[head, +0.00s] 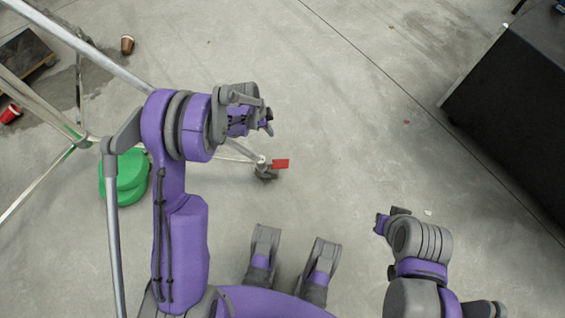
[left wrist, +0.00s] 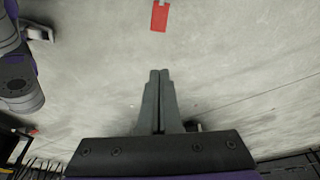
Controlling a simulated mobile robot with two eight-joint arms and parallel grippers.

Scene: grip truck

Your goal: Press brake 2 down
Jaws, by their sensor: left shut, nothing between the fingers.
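A red brake tab (head: 280,163) sticks out to the right from a grey caster (head: 265,173) at the end of a metal leg. No number shows on it. The tab also shows at the top of the left wrist view (left wrist: 159,17). My left gripper (head: 268,121) is above the floor, up from the tab in the head view and apart from it. In the left wrist view its fingers (left wrist: 159,76) are together and empty, with the tab beyond their tips. My right gripper (head: 384,222) is at the lower right, far from the tab; its fingers are not clear.
A metal tube frame (head: 88,46) stands at the left, with a green round object (head: 125,174) beside my left arm. A large dark box (head: 515,100) stands at the right. The middle floor is clear.

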